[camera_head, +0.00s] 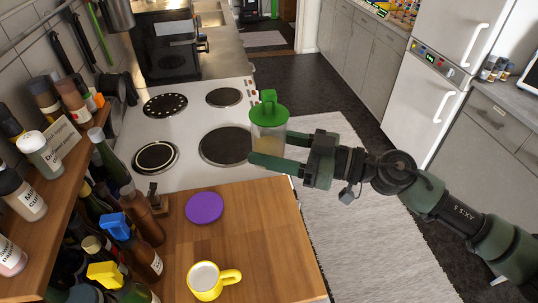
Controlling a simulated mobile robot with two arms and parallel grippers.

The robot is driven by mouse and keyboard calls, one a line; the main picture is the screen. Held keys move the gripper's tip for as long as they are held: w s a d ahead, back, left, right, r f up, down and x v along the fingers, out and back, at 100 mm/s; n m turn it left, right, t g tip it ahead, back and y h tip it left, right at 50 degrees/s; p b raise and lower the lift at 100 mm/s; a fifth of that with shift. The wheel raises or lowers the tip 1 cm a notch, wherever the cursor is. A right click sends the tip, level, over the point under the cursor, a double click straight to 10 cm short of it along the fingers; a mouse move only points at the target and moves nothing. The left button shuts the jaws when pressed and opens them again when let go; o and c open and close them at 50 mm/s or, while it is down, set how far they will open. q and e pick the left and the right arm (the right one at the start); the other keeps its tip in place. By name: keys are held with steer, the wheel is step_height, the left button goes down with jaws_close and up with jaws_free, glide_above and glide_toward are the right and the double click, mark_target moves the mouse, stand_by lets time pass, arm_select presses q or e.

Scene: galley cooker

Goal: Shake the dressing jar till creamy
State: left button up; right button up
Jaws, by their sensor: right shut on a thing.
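The dressing jar (269,138) has a green lid with a raised handle and a clear body with pale yellowish contents. It is upright, between the fingers of my right gripper (270,150), which is shut on it. The gripper reaches in from the right, and the jar shows in front of the right edge of the white cooktop. How far it is above the surface I cannot tell. The near finger hides the jar's lower part. My left gripper is not in view.
The white cooktop (190,125) has several burners. Bottles crowd the left side below a spice shelf (62,190). A grey rug (365,225) lies on the floor.

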steer(key=shift+s+a+f, duration=0.1)
steer(key=shift+s+f, duration=0.05)
steer(key=shift+f, duration=2.2)
